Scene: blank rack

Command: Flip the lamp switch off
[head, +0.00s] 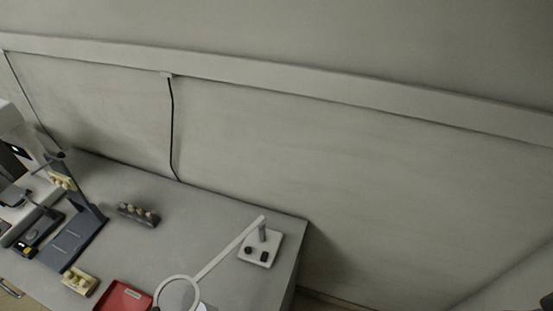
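A lamp with a white ring head (160,292) and a long pale arm (228,249) stands near the right end of the grey table. Its square white base (272,241) carries a short grey post and two small dark blocks, one at the left (249,249) and one at the right (264,257). They look like switches or knobs; I cannot tell which is the lamp switch or how it is set. The ring is partly cut off by the bottom edge. Neither of my grippers can be made out in the head view.
A red tray (123,297) lies left of the ring. A dark rack (137,214) with round pale items, a cream block (80,281) and a dark stand (72,243) sit further left. The grey tabletop (200,220) is clear behind the lamp arm.

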